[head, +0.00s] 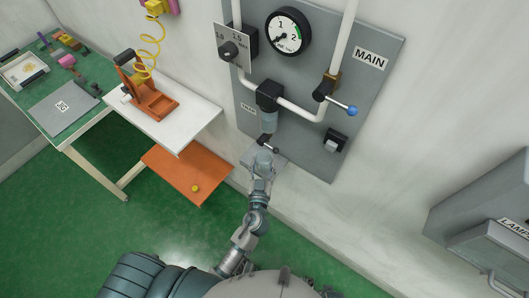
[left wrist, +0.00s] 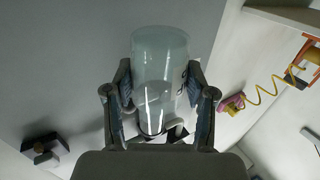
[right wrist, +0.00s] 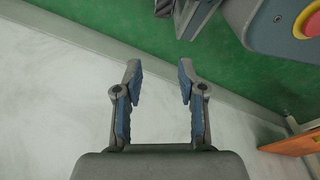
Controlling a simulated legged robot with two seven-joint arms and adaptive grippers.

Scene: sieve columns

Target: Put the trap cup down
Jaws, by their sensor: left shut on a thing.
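The trap cup (left wrist: 160,62) is a clear, pale blue-grey cylinder in the left wrist view. My left gripper (left wrist: 161,92) has a finger on each side of it and is shut on it. In the head view my left gripper (head: 262,165) is at the lower edge of the grey wall panel (head: 310,155), below the black pipe housing (head: 268,95). My right gripper (right wrist: 158,80) is open and empty in the right wrist view.
A pressure gauge (head: 288,31), a blue-knobbed lever (head: 345,109) and a switch (head: 335,141) are on the panel. A white table (head: 188,122) with an orange stand (head: 154,103) is at left. Green floor is open below.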

